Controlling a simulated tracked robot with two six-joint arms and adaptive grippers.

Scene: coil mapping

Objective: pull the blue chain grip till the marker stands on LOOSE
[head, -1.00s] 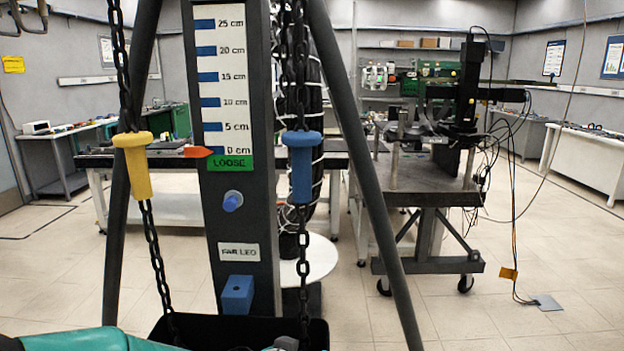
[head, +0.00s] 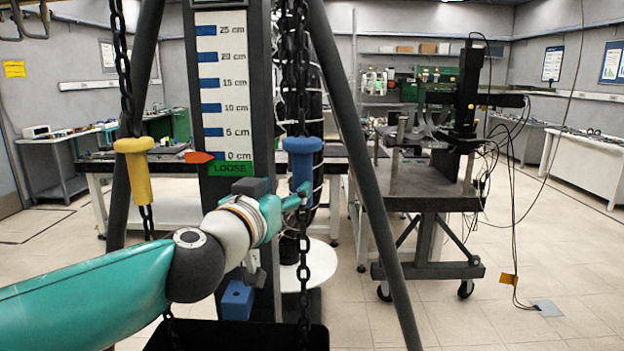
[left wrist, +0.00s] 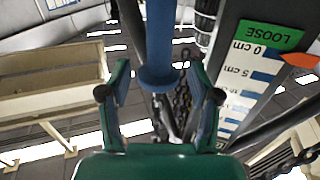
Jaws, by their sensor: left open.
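The blue chain grip (head: 301,165) hangs on the right-hand chain, right of the scale board. My left gripper (head: 299,194) is at its lower part. In the left wrist view my left gripper (left wrist: 158,72) is open, with one finger on each side of the blue grip (left wrist: 160,35); I cannot tell whether either finger touches it. The orange marker (head: 199,157) stands at the 0 cm line, at the upper edge of the green LOOSE label (head: 231,169). The marker (left wrist: 300,60) and label (left wrist: 270,36) also show in the left wrist view. My right gripper is out of view.
A yellow grip (head: 134,170) hangs on the left-hand chain. Dark slanting legs (head: 365,165) flank the board. A black bin (head: 235,336) stands below, and a blue block (head: 237,300) sits low on the board. A wheeled cart (head: 430,185) stands behind at right.

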